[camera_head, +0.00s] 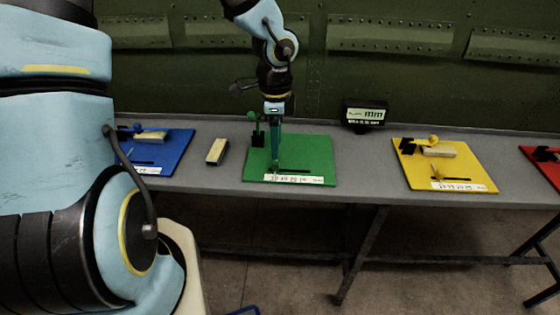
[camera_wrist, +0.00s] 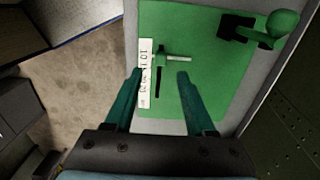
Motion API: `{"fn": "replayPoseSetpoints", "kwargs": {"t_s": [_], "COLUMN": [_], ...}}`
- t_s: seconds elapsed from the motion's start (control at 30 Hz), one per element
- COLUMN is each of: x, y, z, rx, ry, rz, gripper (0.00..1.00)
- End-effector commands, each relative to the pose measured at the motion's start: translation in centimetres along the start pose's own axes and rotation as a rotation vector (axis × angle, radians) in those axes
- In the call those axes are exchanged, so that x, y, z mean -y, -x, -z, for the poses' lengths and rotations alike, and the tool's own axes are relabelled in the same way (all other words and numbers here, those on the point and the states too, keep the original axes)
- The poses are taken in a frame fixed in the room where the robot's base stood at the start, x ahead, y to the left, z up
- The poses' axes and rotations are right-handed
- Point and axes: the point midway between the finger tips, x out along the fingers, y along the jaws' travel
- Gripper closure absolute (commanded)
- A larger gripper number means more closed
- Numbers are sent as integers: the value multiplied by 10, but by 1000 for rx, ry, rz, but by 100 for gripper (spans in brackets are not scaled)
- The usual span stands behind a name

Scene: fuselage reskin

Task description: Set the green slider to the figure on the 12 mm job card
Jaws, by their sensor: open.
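The green board (camera_head: 318,158) lies on the grey bench, with a white scale strip (camera_head: 293,179) along its front edge and a dark slot beside the strip. In the head view my gripper (camera_head: 275,160) hides part of the slot and slider.
A green-knobbed black clamp (camera_wrist: 262,29) stands at the board's far side. A wooden block (camera_head: 217,152) lies left. Blue (camera_head: 177,150), yellow (camera_head: 470,171) and red (camera_head: 545,164) boards share the bench. A small black display (camera_head: 364,114), too small to read, stands behind.

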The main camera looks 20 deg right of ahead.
Motion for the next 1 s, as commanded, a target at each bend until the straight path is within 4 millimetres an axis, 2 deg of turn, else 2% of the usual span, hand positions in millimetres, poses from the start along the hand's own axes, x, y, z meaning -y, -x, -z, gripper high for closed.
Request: {"fn": "replayPoseSetpoints", "kwargs": {"t_s": [0.1,0.3,0.5,0.73,0.77,1.0], "x": [-2,-1,0,0,0,0], "y": [-24,-52,-62,-62,-62,-62], "z": [1,0,0,0,0,0], "rx": [1,0,0,0,0,0], "ry": [-3,0,1,2,2,2], "rz": [-5,-2,-1,0,0,0], "gripper": [45,45,45,45,46,73]}}
